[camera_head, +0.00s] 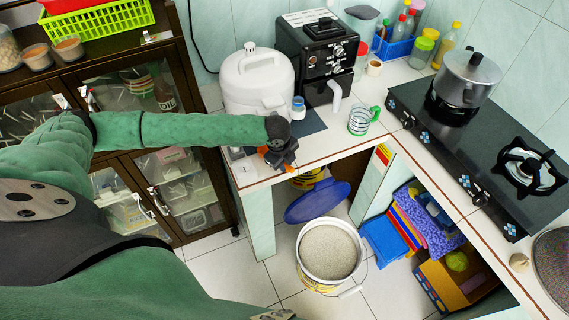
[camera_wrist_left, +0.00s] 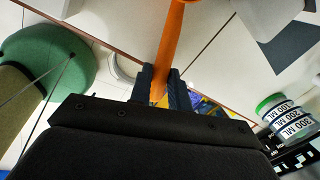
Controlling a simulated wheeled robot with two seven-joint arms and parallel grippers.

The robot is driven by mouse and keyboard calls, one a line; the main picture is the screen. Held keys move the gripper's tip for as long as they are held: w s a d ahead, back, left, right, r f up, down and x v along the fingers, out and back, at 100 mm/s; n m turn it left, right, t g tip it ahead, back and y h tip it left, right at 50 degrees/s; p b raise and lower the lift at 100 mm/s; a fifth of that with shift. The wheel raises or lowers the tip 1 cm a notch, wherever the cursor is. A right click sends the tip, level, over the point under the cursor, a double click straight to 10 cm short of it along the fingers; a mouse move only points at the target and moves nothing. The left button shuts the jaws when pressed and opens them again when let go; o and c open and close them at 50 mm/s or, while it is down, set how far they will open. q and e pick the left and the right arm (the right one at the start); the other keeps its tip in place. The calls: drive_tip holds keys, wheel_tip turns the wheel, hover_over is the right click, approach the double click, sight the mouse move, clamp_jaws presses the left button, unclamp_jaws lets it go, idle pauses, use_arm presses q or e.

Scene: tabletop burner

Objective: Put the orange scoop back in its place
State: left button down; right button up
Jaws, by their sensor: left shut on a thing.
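The handle runs from between the fingers up to the top edge of that view, where the rest of the scoop is cut off. In the head view only small orange patches of the scoop (camera_head: 289,185) show around the gripper. My right gripper is not in view.
Below are an open bucket (camera_head: 302,275) of pale grains and a blue lid (camera_head: 318,201). A gas stove (camera_head: 468,145) is at right.

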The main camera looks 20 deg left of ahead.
use_arm(q)
drive_tip(key=shift+f, duration=0.1)
drive_tip(key=c, duration=1.3)
unclamp_jaws()
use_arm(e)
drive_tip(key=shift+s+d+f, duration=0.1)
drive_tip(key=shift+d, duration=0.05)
use_arm(q)
drive_tip(key=shift+s+r, duration=0.1)
drive_tip(key=shift+r, duration=0.45)
drive_tip(key=shift+s+r+b, duration=0.1)
drive_tip(key=shift+r+b, duration=0.35)
drive_tip(key=shift+r, duration=0.25)
drive_tip(key=b+v, duration=0.2)
drive_tip(key=v, duration=0.7)
drive_tip(key=shift+s+r, duration=0.15)
drive_tip(key=shift+r, duration=0.2)
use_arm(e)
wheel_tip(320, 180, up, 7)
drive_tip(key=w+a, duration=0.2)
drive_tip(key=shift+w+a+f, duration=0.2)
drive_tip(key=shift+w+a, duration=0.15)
